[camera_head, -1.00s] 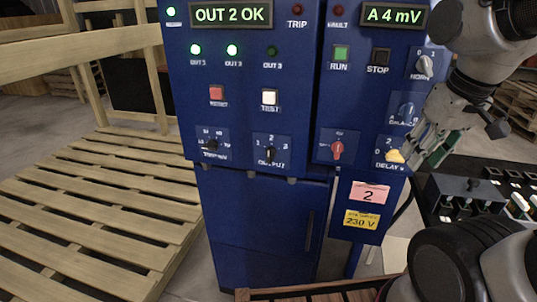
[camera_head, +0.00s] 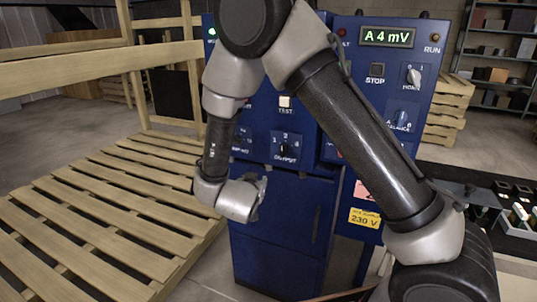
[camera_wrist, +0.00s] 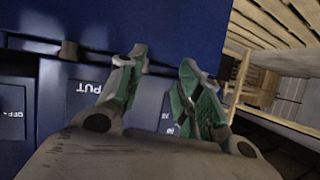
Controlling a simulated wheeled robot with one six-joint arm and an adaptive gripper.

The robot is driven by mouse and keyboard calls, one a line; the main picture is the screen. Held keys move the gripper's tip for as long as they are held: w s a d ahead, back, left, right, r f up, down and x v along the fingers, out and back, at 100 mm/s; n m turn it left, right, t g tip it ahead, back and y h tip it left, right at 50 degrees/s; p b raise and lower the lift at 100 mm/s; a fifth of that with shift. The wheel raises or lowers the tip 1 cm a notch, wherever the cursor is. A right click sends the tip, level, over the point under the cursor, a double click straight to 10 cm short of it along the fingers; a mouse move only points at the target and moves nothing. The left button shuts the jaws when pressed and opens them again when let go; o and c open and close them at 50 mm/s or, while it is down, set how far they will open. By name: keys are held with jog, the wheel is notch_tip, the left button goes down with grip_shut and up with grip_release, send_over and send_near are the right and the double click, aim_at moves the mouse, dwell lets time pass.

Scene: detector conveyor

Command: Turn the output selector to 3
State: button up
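The output selector (camera_head: 284,148) is a small black knob on a blue plate, marked 1, 2, 3, low on the cabinet front. Its pointer looks roughly upright, towards 2. In the wrist view its plate (camera_wrist: 92,90) shows upside down at left, with part of the OUTPUT label; its knob is not clear there. My gripper (camera_wrist: 160,82) is open, its green-padded fingers apart with nothing between them. In the head view the gripper (camera_head: 258,194) is below and left of the selector, apart from it, its fingers mostly hidden by my wrist.
The TEST button (camera_head: 285,102) is above the selector. A wooden pallet (camera_head: 110,215) lies at left; a parts tray (camera_head: 515,215) is at right.

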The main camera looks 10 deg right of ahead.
aim_at(282, 146)
jog(key=s+d+r+m+t+h, duration=0.25)
jog(key=d+r+h, duration=0.3)
jog(key=r, duration=0.45)
jog(key=shift+h, duration=0.45)
jog(key=x, duration=0.7)
jog(key=shift+w, duration=0.45)
jog(key=shift+r, duration=0.1)
grip_shut()
